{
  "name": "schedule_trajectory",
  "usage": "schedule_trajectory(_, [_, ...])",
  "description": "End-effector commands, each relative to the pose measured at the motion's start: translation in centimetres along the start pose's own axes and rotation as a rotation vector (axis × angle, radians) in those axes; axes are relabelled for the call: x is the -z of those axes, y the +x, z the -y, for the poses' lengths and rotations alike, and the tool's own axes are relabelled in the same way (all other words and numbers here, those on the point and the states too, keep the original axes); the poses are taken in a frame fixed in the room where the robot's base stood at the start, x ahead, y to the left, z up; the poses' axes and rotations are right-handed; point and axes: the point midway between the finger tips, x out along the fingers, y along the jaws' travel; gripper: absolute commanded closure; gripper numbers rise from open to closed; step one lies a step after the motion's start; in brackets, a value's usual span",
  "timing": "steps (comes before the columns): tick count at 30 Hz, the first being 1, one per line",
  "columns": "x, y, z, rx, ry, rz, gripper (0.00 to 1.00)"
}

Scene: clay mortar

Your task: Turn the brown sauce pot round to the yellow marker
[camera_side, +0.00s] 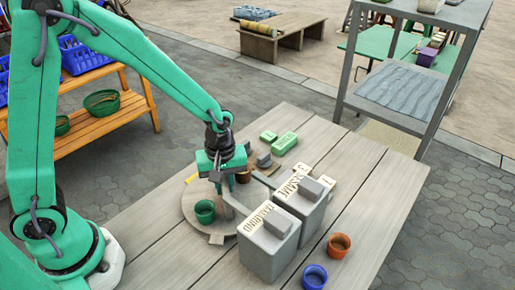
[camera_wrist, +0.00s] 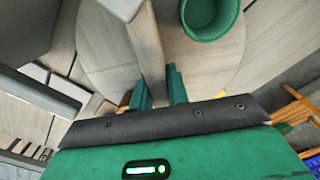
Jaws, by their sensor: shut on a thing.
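A round wooden turntable (camera_side: 190,207) lies on the plank table; it also fills the middle of the wrist view (camera_wrist: 105,62). The brown sauce pot (camera_side: 243,176) stands toward its back, partly hidden behind my gripper. A green pot (camera_side: 205,211) stands on its front left side; it shows at the top of the wrist view (camera_wrist: 209,16). The yellow marker (camera_side: 191,178) is a small strip at the turntable's back left edge.
Two grey labelled bins (camera_side: 268,243) (camera_side: 300,203) stand close to the turntable's right. An orange pot (camera_side: 339,245) and a blue pot (camera_side: 314,277) stand further right. Green blocks (camera_side: 284,143) lie behind. The table's right side is mostly clear.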

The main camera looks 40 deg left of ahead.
Motion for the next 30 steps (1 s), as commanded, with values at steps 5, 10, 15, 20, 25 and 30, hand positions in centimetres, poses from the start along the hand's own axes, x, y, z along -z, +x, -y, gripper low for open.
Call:
schedule_trajectory(5, [0.06, -0.16, -0.03, -0.002, -0.090, -0.001, 1.00])
schedule_trajectory(10, [0.06, -0.17, -0.03, -0.002, -0.175, -0.001, 1.00])
schedule_trajectory(15, [0.06, -0.17, -0.03, -0.002, -0.260, 0.000, 1.00])
schedule_trajectory(20, [0.07, -0.18, -0.03, -0.002, -0.341, 0.000, 1.00])
schedule_trajectory(25, [0.07, -0.18, -0.03, -0.002, -0.425, 0.000, 1.00])
schedule_trajectory(30, [0.07, -0.18, -0.02, -0.002, -0.510, 0.000, 1.00])
